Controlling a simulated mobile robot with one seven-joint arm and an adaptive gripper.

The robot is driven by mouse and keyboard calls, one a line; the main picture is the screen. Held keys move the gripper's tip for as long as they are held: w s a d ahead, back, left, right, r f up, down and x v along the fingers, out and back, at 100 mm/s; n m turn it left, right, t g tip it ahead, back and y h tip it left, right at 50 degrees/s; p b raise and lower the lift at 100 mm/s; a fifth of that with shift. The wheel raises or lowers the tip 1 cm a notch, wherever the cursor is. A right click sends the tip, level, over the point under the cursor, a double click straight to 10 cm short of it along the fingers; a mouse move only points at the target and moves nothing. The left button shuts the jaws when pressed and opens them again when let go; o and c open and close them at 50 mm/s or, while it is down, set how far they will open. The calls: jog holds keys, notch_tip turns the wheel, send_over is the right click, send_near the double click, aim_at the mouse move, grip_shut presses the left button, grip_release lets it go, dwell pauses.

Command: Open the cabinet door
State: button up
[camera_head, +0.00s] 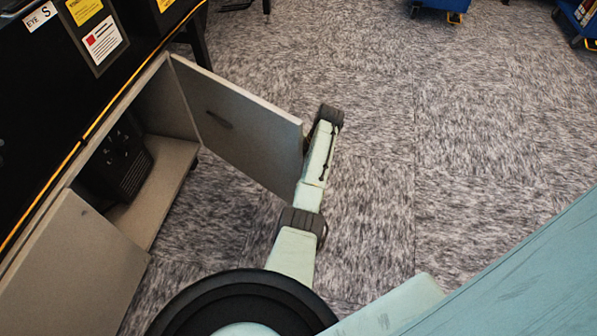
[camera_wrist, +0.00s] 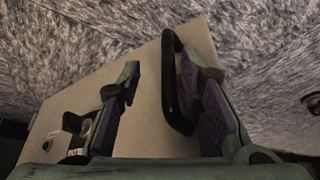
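In the head view the cabinet (camera_head: 168,170) has a grey door (camera_head: 245,140) standing swung out wide, with the inside of the cabinet showing. My gripper (camera_head: 326,118) is at the free edge of this door, and its fingers are not clear there. In the wrist view the tan door panel (camera_wrist: 150,95) fills the middle. A black bar handle (camera_wrist: 177,85) shows beside the right finger, on the inner side. My gripper (camera_wrist: 158,68) has its fingers spread apart, and it is not shut on the handle. I cannot tell whether the right finger touches the handle.
A second grey panel (camera_head: 70,265) covers the near part of the cabinet. A dark device (camera_head: 120,165) stands inside on the cabinet floor. Blue wheeled things (camera_head: 440,6) stand far off at the top. The carpet (camera_head: 440,150) right of the open door is clear.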

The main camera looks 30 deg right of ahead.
jog(key=shift+s+d, duration=0.1)
jog(key=v, duration=1.1)
jog(key=shift+d+r, duration=0.2)
jog(key=shift+r, duration=0.15)
jog(key=shift+c, duration=0.2)
